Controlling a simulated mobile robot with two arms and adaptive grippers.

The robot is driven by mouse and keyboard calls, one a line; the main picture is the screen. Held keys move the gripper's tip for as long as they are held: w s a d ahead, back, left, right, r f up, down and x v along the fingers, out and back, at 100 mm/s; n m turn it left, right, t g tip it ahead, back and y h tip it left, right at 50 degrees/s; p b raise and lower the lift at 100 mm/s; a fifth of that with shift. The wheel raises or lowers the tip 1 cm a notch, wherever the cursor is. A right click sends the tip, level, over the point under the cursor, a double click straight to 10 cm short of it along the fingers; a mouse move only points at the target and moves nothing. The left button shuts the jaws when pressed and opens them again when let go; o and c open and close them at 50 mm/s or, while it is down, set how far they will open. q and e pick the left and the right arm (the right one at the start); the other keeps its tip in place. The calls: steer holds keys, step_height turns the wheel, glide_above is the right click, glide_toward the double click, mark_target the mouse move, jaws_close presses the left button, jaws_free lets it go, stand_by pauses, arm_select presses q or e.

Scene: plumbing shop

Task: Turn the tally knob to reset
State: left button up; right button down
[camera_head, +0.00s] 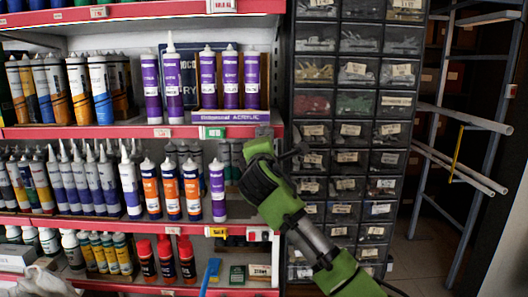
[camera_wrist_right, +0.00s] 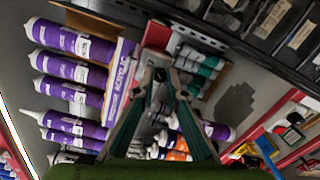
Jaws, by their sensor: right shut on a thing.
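My right arm reaches in from the lower right of the head view. Its gripper (camera_head: 266,140) is at the right end of the red-edged shelf, just below the shelf edge strip. In the right wrist view the two fingers of this gripper (camera_wrist_right: 161,76) come close together at the red shelf end. They are shut on a small grey piece (camera_wrist_right: 156,60), which I take to be the tally knob. The fingers hide most of it, so its turn position and any digits cannot be read.
Purple tubes (camera_head: 208,78) stand on the shelf above. Orange and blue tubes (camera_head: 171,192) and a purple tube (camera_head: 217,190) stand below, left of my gripper. A black drawer cabinet (camera_head: 348,130) is close on the right. A metal rack (camera_head: 463,125) stands beyond it.

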steer(key=shift+f+m+b, duration=0.1)
steer(key=shift+m+b, duration=1.45)
steer(key=shift+m, duration=2.65)
steer(key=c, duration=2)
jaws_free()
steer(key=shift+c, duration=0.2)
steer(key=shift+s, duration=0.1)
steer(key=s, duration=1.2)
steer(key=shift+r, duration=0.25)
steer(key=shift+w, duration=0.1)
